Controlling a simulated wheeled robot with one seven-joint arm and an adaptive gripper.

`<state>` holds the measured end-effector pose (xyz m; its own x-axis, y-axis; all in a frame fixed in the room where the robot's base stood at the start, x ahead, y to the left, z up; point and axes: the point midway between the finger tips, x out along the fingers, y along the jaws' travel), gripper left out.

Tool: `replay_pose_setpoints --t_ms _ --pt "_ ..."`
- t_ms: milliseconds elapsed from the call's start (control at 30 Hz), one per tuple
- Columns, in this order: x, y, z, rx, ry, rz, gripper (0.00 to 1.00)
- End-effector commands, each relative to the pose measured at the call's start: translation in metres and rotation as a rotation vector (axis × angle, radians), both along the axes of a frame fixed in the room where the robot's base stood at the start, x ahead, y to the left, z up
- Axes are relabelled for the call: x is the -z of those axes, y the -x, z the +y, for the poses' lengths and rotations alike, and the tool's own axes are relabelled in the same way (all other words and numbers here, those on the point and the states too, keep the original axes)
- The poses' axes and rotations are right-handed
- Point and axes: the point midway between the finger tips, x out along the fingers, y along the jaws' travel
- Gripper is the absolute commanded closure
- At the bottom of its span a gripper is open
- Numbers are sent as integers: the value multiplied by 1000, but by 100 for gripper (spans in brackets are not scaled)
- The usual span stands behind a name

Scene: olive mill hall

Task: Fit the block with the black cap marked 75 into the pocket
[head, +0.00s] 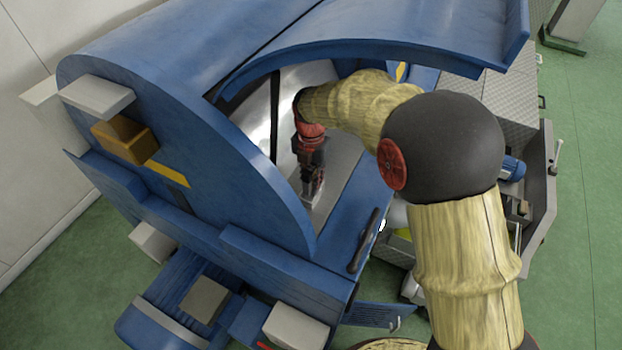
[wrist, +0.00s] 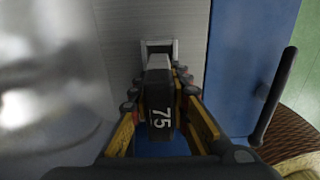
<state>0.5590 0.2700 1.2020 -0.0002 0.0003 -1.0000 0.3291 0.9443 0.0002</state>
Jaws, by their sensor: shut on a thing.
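My gripper (head: 313,181) reaches through the opening of the blue machine, and it also shows in the wrist view (wrist: 160,88). Its fingers are shut on the block (wrist: 160,108), whose black cap carries a white 75. The block points away from the camera toward the pocket (wrist: 158,44), a light-rimmed square with a dark inside in the grey metal panel. The block's far end overlaps the pocket's lower part in the wrist view. I cannot tell whether it is inside or just short of it. In the head view my gripper and arm largely hide the block and pocket.
The blue housing (head: 160,110) and its raised cover (head: 400,30) surround the opening closely. A shiny curved metal surface (wrist: 50,70) lies left of the pocket. A blue panel (wrist: 245,60) with a black handle (wrist: 274,95) stands to the right.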

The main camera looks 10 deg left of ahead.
Motion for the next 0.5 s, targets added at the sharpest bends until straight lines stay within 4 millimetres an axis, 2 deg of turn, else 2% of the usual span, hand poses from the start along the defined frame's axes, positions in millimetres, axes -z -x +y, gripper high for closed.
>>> replay_pose_setpoints --t_ms 500 --pt "10 -1 0 0 -2 -2 100"
